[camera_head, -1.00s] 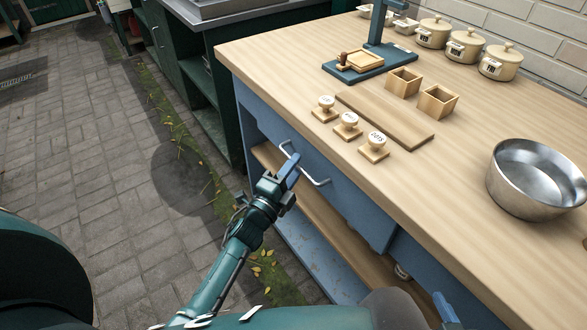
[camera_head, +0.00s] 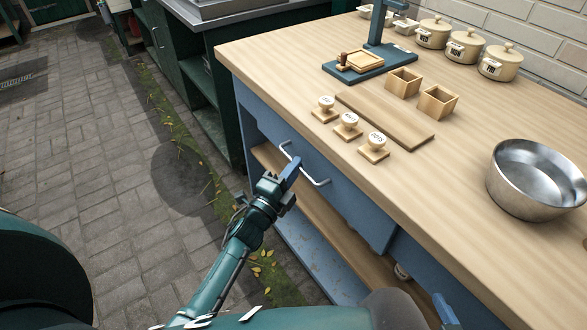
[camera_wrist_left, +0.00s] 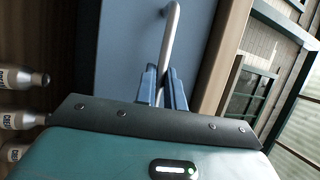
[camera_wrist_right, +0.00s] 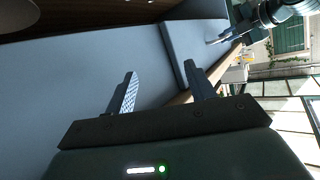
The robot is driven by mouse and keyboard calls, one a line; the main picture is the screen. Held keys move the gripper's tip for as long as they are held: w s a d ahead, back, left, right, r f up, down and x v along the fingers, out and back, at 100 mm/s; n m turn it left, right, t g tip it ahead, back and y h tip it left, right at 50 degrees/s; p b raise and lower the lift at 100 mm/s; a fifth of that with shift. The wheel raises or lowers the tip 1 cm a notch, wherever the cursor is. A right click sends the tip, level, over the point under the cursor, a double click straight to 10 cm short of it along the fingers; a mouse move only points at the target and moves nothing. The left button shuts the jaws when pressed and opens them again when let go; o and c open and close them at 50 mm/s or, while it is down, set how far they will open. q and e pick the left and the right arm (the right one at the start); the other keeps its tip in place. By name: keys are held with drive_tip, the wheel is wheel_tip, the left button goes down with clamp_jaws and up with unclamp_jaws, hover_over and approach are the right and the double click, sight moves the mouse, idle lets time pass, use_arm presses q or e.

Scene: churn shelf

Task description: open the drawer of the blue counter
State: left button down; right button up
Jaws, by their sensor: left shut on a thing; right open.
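The blue counter has a wooden top (camera_head: 330,155) and a blue drawer front (camera_head: 345,205) with a pale bar handle (camera_head: 316,182). My left gripper (camera_head: 291,165) is shut on that handle, near its middle. In the left wrist view the handle (camera_wrist_left: 171,35) runs up from between the two fingers (camera_wrist_left: 164,88), in front of the blue drawer face (camera_wrist_left: 125,45). My right gripper (camera_wrist_right: 160,88) is open and empty, beside the blue counter front (camera_wrist_right: 80,75). One blue finger of it (camera_head: 446,308) shows low in the head view.
On the counter top stand a steel bowl (camera_head: 530,187), several stamps, a wooden board (camera_head: 395,122), small wooden boxes (camera_head: 437,101), a blue press (camera_head: 375,62) and lidded pots (camera_head: 465,46). An open shelf (camera_head: 325,215) lies below the drawer. Paving to the left is clear.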

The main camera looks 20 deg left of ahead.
use_arm(q)
drive_tip(key=shift+s+a, duration=0.1)
drive_tip(key=s+a+p, duration=0.4)
drive_tip(key=s+a, duration=1.2)
drive_tip(key=s, duration=0.5)
drive_tip(key=shift+a, duration=0.3)
use_arm(e)
drive_tip(key=shift+w+a+f+g, duration=0.2)
drive_tip(key=shift+w+a+g, duration=0.25)
drive_tip(key=shift+a+g, duration=0.3)
use_arm(q)
drive_tip(key=shift+s, duration=0.1)
drive_tip(key=c, duration=1.5)
unclamp_jaws()
use_arm(e)
drive_tip(key=shift+s, duration=0.1)
use_arm(q)
drive_tip(key=shift+s, duration=0.1)
use_arm(e)
drive_tip(key=shift+f, duration=0.1)
